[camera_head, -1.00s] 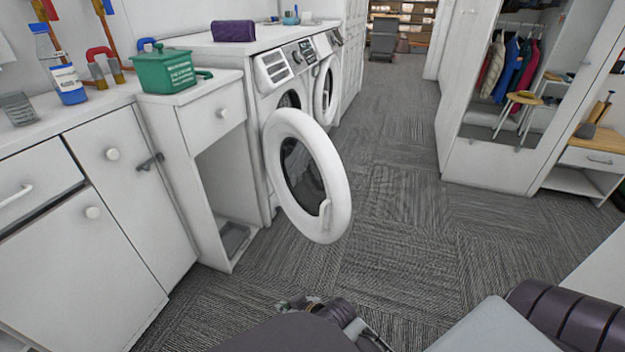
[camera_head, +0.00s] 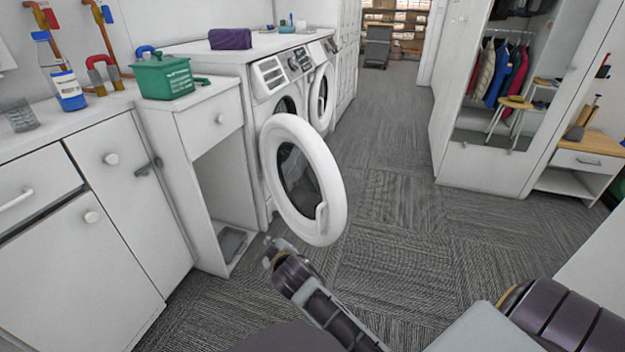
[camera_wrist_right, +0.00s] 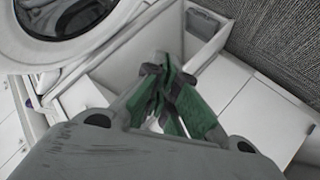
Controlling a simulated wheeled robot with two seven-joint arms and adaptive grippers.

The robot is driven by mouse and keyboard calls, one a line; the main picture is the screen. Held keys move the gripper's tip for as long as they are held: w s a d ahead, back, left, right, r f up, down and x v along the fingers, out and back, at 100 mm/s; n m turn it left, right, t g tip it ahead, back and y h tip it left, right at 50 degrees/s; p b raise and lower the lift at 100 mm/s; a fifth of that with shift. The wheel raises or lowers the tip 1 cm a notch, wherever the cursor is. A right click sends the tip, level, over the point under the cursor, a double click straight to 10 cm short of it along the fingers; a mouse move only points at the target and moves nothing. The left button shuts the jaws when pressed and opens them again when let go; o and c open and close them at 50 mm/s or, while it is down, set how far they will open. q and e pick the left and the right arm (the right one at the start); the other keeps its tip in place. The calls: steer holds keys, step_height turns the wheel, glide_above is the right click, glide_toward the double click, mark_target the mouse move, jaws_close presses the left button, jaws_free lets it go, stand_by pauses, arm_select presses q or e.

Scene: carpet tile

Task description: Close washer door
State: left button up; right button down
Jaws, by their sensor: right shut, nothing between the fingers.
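The washer door (camera_head: 333,190) is a white ring with a dark glass centre. It stands wide open, swung out from the front of the washer (camera_head: 262,120) into the aisle. Its handle (camera_head: 321,218) is at the lower right of the ring. My right gripper (camera_head: 268,247) is just below and left of the door's lower edge, apart from it. In the right wrist view its green-padded fingers (camera_wrist_right: 165,85) are together and empty, and the door (camera_wrist_right: 110,8) shows at the upper left. My left gripper is not in view.
A white cabinet with an open lower bay (camera_head: 215,190) stands left of the washer, with a green box (camera_head: 166,78) on top. A second machine (camera_head: 325,75) stands behind the first. The carpet aisle (camera_head: 390,200) right of the door is clear.

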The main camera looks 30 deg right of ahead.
steer(key=w+d+r+n+t+h, duration=0.1)
steer(key=d+r+n+h, duration=0.3)
steer(key=d+r+h, duration=0.5)
step_height(320, 180, up, 3)
steer(key=shift+w+d+f+t+h, duration=0.25)
steer(key=shift+w+t+h, duration=0.1)
steer(key=shift+t+h, duration=0.15)
steer(key=shift+w+d, duration=0.1)
